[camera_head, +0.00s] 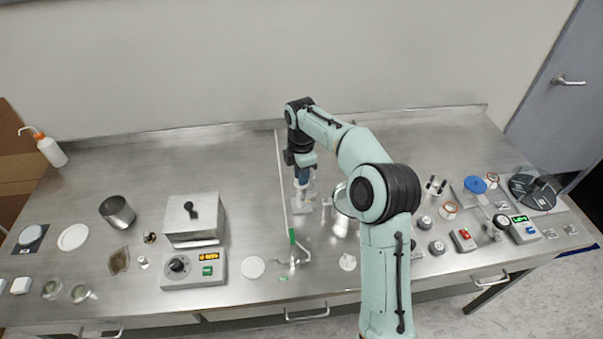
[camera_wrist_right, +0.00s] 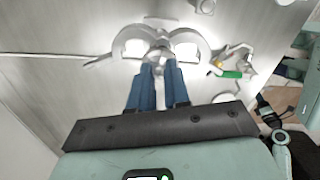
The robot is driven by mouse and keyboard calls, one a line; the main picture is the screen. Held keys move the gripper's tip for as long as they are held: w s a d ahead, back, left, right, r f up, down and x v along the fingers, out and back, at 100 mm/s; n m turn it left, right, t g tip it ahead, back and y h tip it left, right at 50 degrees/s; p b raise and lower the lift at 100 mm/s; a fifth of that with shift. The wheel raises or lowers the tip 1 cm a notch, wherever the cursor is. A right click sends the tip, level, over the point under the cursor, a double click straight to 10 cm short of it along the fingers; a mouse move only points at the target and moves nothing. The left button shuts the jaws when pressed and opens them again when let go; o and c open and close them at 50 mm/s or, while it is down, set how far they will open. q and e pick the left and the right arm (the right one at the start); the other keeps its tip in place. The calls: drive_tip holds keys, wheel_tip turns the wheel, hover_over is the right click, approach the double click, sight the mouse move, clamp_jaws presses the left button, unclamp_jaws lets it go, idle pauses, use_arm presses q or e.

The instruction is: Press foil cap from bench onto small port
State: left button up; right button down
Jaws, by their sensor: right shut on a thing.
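My right gripper (camera_head: 302,182) points down over the middle of the bench (camera_head: 250,150). In the right wrist view its two blue fingers (camera_wrist_right: 158,75) are close together, shut on a small silvery piece that looks like the foil cap (camera_wrist_right: 158,59). Just beyond the fingertips is a shiny apparatus with two rounded lobes (camera_wrist_right: 186,42), which also shows below the gripper in the head view (camera_head: 301,207). The small port cannot be made out; the fingers and held piece cover the middle of the apparatus. I cannot tell whether the cap touches it. My left gripper is not in view.
A green-handled valve and tubing (camera_head: 292,240) stand just in front of the gripper. A hotplate (camera_head: 193,268) and steel box (camera_head: 194,218) are to the left. Several small items and a red-button box (camera_head: 463,240) lie to the right. The back of the bench is mostly clear.

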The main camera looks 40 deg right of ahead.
drive_tip(key=c, duration=1)
unclamp_jaws()
drive_tip(key=shift+r, duration=0.1)
wheel_tip(320, 180, up, 8)
drive_tip(key=shift+w+f+p, duration=0.15)
drive_tip(key=shift+p, duration=0.7)
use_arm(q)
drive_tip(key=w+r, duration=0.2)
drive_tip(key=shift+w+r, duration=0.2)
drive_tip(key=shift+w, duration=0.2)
use_arm(e)
wheel_tip(320, 180, up, 6)
drive_tip(key=shift+f, duration=0.2)
drive_tip(key=shift+f, duration=0.1)
